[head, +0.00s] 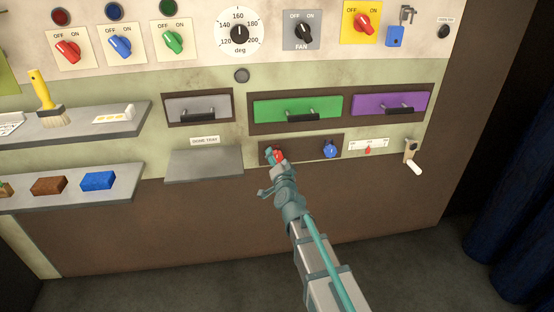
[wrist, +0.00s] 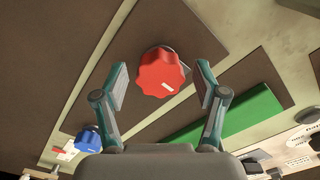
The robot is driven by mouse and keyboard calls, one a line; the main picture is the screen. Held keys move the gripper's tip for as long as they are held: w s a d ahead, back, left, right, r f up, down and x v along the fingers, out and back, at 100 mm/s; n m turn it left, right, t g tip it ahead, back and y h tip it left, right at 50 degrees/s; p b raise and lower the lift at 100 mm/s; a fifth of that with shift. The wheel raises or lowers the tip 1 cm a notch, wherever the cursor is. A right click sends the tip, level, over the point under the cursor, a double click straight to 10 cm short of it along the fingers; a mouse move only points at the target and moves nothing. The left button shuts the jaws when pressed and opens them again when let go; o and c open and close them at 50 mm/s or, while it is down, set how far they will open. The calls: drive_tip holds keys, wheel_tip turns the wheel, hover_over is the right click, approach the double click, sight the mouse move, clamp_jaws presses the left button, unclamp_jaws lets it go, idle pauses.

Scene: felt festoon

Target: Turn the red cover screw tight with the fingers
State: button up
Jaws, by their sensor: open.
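The red cover screw (head: 279,154) sits on the brown lower panel, left of a blue knob (head: 330,150). In the wrist view the red screw (wrist: 158,75) is a lobed knob with a short white mark near its lower right edge. My gripper (head: 273,173) is in front of the red screw and partly hides it in the head view. In the wrist view my gripper (wrist: 160,82) is open, with one finger on each side of the screw. Gaps show between the fingers and the screw, so it is not gripped.
The green drawer (head: 297,107) is above the screw and the purple drawer (head: 391,103) is to the right. A grey shelf (head: 204,166) juts out at the left. A slider scale (head: 369,145) and a crank with a white handle (head: 414,167) are at the right.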

drive_tip(key=v, duration=1.2)
